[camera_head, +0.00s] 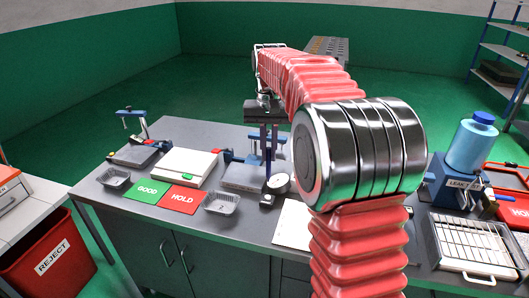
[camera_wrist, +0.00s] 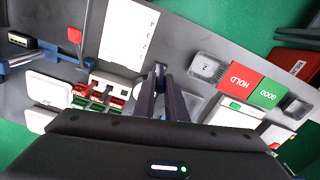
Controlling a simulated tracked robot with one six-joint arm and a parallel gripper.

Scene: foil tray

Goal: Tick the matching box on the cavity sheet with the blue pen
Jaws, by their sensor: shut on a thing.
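The cavity sheet (camera_wrist: 128,35) is white with a column of numbers and lies flat on the bench in the wrist view. In the head view, part of the sheet (camera_head: 293,224) shows beside my arm, which hides the rest. My gripper (camera_wrist: 161,70) points down above the bench, right of the sheet's near end in the wrist view. It also shows in the head view (camera_head: 267,180), near the dial gauge. Its jaws are shut on a small dark thing, apparently the blue pen, mostly hidden between the fingers. A foil tray (camera_wrist: 208,68) marked 2 lies right of the gripper.
The red HOLD mat (camera_head: 183,199) and green GOOD mat (camera_head: 148,190) lie left of the foil tray (camera_head: 221,203). A dial gauge (camera_head: 279,183) stands near my gripper. A rack with red and green pieces (camera_wrist: 98,97) is left of the fingers. A wire rack (camera_head: 470,243) stands at right.

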